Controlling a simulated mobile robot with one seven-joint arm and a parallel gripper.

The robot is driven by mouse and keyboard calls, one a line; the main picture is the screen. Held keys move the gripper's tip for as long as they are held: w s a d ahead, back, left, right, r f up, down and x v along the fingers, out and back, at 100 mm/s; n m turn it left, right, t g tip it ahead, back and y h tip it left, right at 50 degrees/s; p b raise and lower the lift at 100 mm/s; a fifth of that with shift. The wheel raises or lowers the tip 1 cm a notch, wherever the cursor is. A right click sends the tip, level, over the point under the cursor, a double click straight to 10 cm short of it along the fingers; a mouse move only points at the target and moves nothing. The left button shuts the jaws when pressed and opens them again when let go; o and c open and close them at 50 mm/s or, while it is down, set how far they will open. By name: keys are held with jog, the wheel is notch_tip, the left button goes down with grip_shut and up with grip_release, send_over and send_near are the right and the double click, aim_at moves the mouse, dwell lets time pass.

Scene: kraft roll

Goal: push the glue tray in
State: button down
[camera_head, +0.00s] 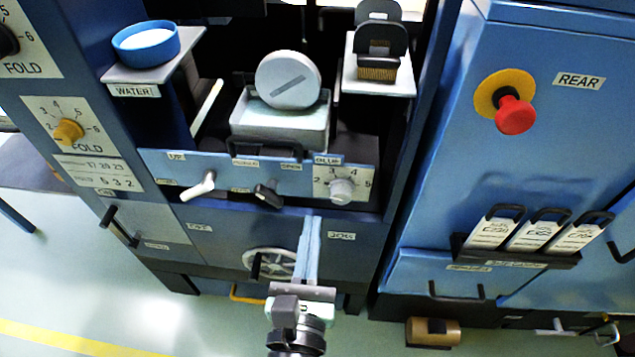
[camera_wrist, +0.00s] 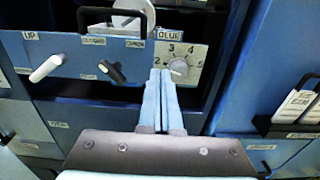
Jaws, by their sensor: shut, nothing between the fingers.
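The glue tray (camera_head: 278,124) is a pale grey box with a black handle (camera_head: 266,150) on its front, in the opening above the blue panel marked GLUE. A round white disc (camera_head: 288,80) stands up out of it. In the wrist view the handle (camera_wrist: 112,18) shows at the top, with part of the disc above it. My gripper (camera_head: 312,220) is shut and empty, its pale blue fingers pointing up at the panel. It is below and to the right of the handle, apart from it.
The panel carries a white lever (camera_head: 199,186), a black switch (camera_head: 268,194) and a grey dial (camera_head: 341,190). A handwheel (camera_head: 270,262) is behind my gripper. A blue WATER bowl (camera_head: 146,44) stands left on a shelf. A red emergency button (camera_head: 514,114) is on the right cabinet.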

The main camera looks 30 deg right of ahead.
aim_at(319, 174)
jog(key=x, duration=0.8)
jog(key=shift+w+d+p, duration=0.1)
jog(key=shift+p, duration=0.2)
jog(key=shift+w, duration=0.1)
